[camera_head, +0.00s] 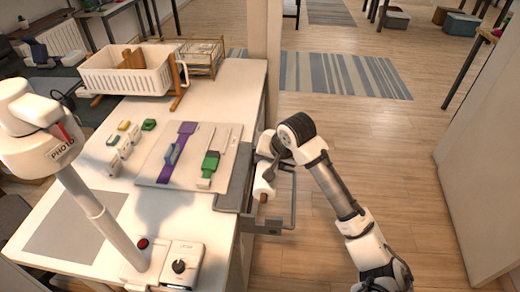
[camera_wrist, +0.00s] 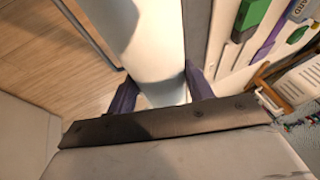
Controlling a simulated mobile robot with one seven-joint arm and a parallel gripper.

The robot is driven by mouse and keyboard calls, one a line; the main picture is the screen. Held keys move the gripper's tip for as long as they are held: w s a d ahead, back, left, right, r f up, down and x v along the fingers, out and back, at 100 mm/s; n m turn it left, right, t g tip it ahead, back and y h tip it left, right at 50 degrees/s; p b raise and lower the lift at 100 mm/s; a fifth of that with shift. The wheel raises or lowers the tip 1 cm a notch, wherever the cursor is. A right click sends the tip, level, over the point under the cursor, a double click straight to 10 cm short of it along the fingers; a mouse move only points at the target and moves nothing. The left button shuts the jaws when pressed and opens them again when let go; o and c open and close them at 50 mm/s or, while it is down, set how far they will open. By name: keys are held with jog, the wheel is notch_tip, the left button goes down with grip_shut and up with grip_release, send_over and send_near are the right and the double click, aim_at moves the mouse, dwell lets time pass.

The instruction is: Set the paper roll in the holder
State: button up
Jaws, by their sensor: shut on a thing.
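The paper roll (camera_head: 262,187) is white with a brown core end, at the right edge of the table in the head view. In the wrist view the paper roll (camera_wrist: 147,40) runs between the dark fingers of my gripper (camera_wrist: 162,94), one on each side. My gripper (camera_head: 266,164) is shut on it; the fingers are mostly hidden in the head view. The holder appears to be the grey metal frame (camera_head: 272,231) on the table's side. The roll overlaps this frame in the picture. I cannot tell whether it rests in it or hangs above.
A board (camera_head: 151,176) with purple and green parts lies on the table (camera_head: 222,92). A white basket (camera_head: 112,81) and a wire rack (camera_head: 203,58) stand at the back. A white lamp-like stand (camera_head: 98,212) and a control box (camera_head: 183,263) are at front left. Floor to the right is open.

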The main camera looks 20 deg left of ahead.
jog(key=shift+a+r, duration=0.2)
jog(key=shift+a, duration=0.3)
notch_tip(320, 180, down, 5)
jog(key=b, duration=0.5)
jog(key=shift+d+f, duration=0.1)
jog(key=shift+f, duration=0.05)
jog(key=shift+f+b, duration=1.3)
jog(key=shift+f, duration=0.9)
jog(key=shift+s, duration=0.2)
jog(key=shift+f, duration=0.6)
jog(key=o, duration=1.3)
